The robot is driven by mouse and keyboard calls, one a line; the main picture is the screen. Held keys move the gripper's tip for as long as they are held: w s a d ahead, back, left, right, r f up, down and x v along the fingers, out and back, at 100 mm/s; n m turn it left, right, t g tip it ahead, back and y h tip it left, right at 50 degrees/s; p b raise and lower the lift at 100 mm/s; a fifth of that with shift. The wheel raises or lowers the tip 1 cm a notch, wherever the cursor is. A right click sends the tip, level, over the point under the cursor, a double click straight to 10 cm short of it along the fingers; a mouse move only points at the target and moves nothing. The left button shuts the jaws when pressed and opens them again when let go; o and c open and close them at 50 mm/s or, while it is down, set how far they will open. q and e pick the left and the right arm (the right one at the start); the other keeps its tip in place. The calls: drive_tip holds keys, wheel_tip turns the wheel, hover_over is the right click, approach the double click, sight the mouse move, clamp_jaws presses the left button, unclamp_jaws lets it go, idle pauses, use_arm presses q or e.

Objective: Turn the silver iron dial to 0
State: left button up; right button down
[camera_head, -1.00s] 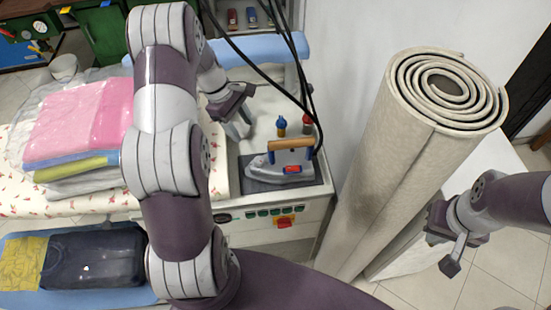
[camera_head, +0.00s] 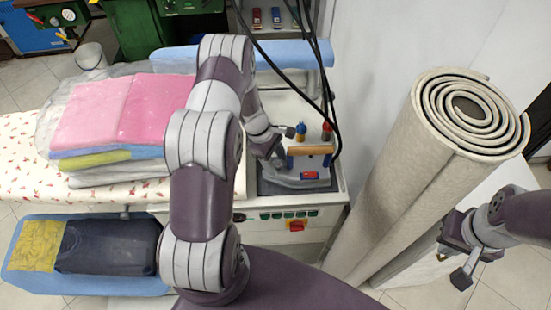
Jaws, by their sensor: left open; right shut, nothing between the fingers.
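The silver iron (camera_head: 300,180) rests on its dark pad (camera_head: 325,185) on the white ironing unit. It has a wooden handle (camera_head: 310,150) on blue posts and a small red part (camera_head: 309,175) low on its side. I cannot make out a dial marking. My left gripper (camera_head: 281,152) is open at the left of the iron, close to its front end; whether it touches is unclear, and my arm hides part of the area. My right gripper (camera_head: 452,266) is shut and empty, at the lower right beside the carpet roll.
A rolled carpet (camera_head: 405,190) stands right of the unit. Black cables (camera_head: 300,60) hang behind the iron. Blue and red knobs (camera_head: 301,130) stand behind it. Pink folded cloths (camera_head: 120,110) lie on the board at left. Control buttons and a red switch (camera_head: 296,225) are on the unit's front.

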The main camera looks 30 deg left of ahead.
use_arm(q)
drive_tip(key=c, duration=1)
drive_tip(key=n+t+b, duration=0.1)
drive_tip(key=n, duration=0.1)
drive_tip(key=n+t+b, duration=0.1)
drive_tip(key=n+b, duration=0.1)
drive_tip(key=n, duration=0.1)
drive_tip(key=shift+s+f, duration=0.1)
drive_tip(key=shift+f, duration=0.05)
drive_tip(key=n+t+y+b, duration=0.1)
drive_tip(key=n+b, duration=0.1)
drive_tip(key=n, duration=0.1)
drive_tip(key=shift+d, duration=0.1)
drive_tip(key=shift+s+n+t+y+b, duration=0.1)
drive_tip(key=shift+n+t+y+b, duration=0.25)
drive_tip(key=shift+n+b, duration=0.85)
drive_tip(key=shift+c, duration=0.2)
